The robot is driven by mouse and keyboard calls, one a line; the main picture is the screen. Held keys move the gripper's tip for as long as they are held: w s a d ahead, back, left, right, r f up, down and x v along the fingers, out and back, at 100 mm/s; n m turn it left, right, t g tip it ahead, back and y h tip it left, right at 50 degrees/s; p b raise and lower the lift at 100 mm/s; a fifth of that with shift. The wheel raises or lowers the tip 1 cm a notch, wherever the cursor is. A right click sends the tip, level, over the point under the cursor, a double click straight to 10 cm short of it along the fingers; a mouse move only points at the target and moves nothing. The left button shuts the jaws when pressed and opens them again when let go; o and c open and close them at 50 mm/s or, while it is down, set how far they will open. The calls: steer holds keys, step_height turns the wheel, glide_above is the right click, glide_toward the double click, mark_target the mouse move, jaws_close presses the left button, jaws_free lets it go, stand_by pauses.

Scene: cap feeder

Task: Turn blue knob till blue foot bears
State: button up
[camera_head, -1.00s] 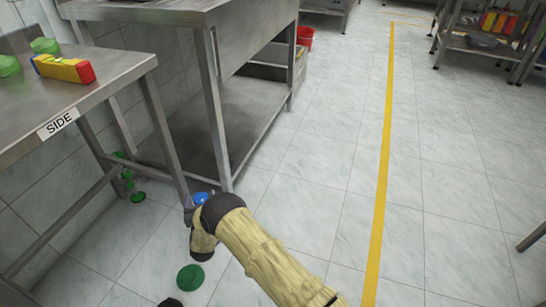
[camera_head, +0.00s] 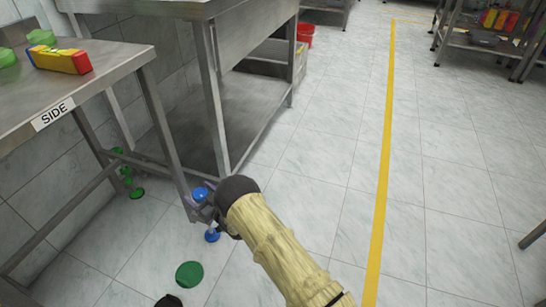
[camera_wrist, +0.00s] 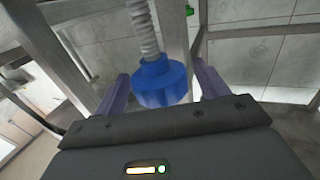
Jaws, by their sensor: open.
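I cannot tell whether the foot presses on the floor. My gripper (camera_head: 203,211) is beside the leg, mostly hidden by my dark wrist. In the wrist view, a blue round part (camera_wrist: 160,82) on a threaded rod, apparently the knob, is between the two open fingers of my gripper (camera_wrist: 160,74). A gap shows on both sides of it.
The side table (camera_head: 100,85) at left carries a coloured block (camera_head: 60,60) and green items. Green leg parts (camera_head: 128,177) are below it. A green disc (camera_head: 189,274) lies on the floor. The bench's lower shelf (camera_head: 245,110) is behind.

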steer(key=n+g+y+b, duration=0.3)
steer(key=g, duration=0.2)
steer(key=shift+f+n, duration=0.15)
steer(key=shift+n, duration=0.25)
steer(key=shift+d+r, duration=0.15)
steer(key=shift+r, duration=0.1)
steer(key=p+v, duration=0.9)
steer(key=v, duration=0.8)
steer(key=w+d+r+m+t+h+p, duration=0.2)
steer(key=w+d+r+h, duration=0.2)
steer(key=r, duration=0.4)
steer(key=w+d+r+m+t+h+p, duration=0.1)
steer(key=w+d+r+m+h+p, duration=0.1)
steer(key=w+d+r+h, duration=0.3)
steer(key=shift+d+r+m+t, duration=0.4)
steer(key=shift+d+r+m, duration=0.3)
steer(key=shift+r, duration=0.85)
steer(key=shift+w, duration=0.15)
